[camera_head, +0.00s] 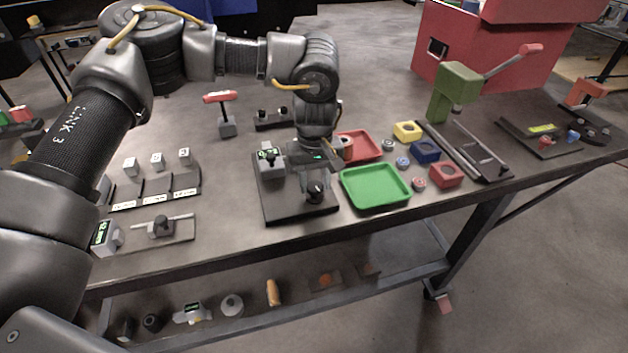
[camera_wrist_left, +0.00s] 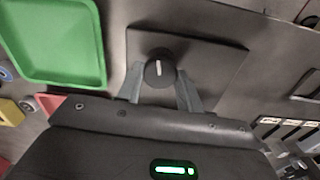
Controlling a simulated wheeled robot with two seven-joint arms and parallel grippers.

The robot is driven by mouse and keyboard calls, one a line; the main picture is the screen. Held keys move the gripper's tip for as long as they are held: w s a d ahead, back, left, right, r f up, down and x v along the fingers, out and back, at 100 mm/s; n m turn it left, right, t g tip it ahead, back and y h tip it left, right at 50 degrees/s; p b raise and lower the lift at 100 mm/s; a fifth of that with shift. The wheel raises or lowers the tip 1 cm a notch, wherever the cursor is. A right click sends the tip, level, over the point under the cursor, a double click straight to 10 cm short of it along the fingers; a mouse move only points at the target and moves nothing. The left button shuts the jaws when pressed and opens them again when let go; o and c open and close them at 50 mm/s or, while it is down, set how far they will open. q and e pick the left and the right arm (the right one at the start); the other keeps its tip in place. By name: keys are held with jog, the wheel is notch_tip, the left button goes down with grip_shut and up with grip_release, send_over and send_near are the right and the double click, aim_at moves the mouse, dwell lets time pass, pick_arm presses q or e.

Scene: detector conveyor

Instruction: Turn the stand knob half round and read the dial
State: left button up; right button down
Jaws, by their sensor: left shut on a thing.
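The stand is a dark flat plate (camera_head: 283,212) on the table. The black round stand knob (camera_head: 315,190) is at the front right of the plate. In the left wrist view the knob (camera_wrist_left: 158,71) shows a white mark running nearly straight up and down the picture. My left gripper (camera_head: 314,192) points down over the plate and is shut on the knob, one finger on each side. My right gripper is not in view.
A green tray (camera_head: 376,203) lies close to the right of the stand, with a red tray (camera_head: 374,145) behind it. Coloured blocks and a green lever press (camera_head: 455,88) are further right. A labelled rack (camera_head: 155,190) and a slider plate (camera_head: 170,232) lie to the left.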

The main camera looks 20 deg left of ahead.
aim_at(315, 186)
pick_arm(q)
jog(key=shift+s+m, duration=0.1)
jog(key=shift+m, duration=0.8)
jog(key=o, duration=1)
jog(key=shift+r, duration=0.1)
jog(key=shift+r, duration=0.3)
notch_tip(315, 186, up, 10)
jog(key=shift+b, duration=0.45)
